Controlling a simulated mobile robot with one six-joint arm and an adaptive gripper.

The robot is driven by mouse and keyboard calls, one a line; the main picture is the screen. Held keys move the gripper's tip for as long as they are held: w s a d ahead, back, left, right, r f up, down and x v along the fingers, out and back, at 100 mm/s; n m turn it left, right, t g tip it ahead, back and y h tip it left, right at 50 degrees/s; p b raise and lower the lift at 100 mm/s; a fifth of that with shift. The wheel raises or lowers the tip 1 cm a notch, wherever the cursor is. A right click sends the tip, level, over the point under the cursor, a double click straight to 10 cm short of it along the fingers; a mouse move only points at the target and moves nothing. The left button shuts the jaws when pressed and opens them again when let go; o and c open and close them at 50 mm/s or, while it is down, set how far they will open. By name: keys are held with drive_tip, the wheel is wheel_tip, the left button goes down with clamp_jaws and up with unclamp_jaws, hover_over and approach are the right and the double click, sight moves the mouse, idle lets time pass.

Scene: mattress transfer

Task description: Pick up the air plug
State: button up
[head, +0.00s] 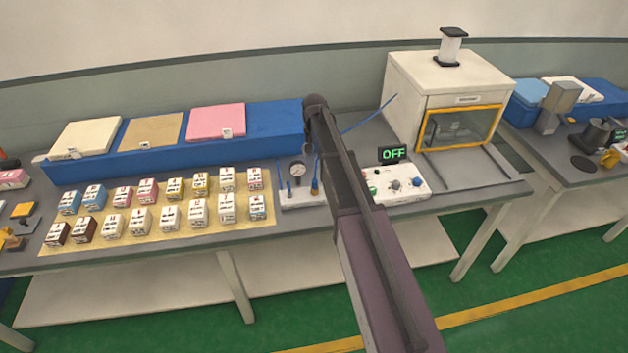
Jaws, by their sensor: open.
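A white air panel (300,198) lies on the grey bench left of my arm, with a round pressure gauge (298,169) on it. A small brass fitting with a blue top (315,187) stands at the panel's right side, close beside my arm. A thin blue piece (289,187) stands at its left side. Which of these is the air plug is too small to tell. My arm crosses the middle of the view from the bottom up to a dark joint above the bench.
Small labelled boxes (169,218) stand in rows on a tan mat (265,230) at left. Behind them is a blue rack (270,130) with pads. At right are a control box (410,190) reading OFF and a white oven-like machine (400,85). A blue hose (370,117) runs beside it.

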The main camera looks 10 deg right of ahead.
sight(315, 180)
idle(0.4)
wheel_tip(315, 180, down, 9)
drive_tip(key=b, duration=0.8)
drive_tip(key=shift+r+b, duration=0.2)
drive_tip(key=shift+b, duration=0.15)
drive_tip(key=shift+f, duration=0.1)
drive_tip(key=f+b, duration=0.3)
drive_tip(key=shift+s+f, duration=0.15)
drive_tip(key=shift+s, duration=0.15)
drive_tip(key=shift+f+b, duration=0.85)
drive_tip(key=shift+b, duration=0.25)
drive_tip(key=shift+c, duration=0.2)
clamp_jaws()
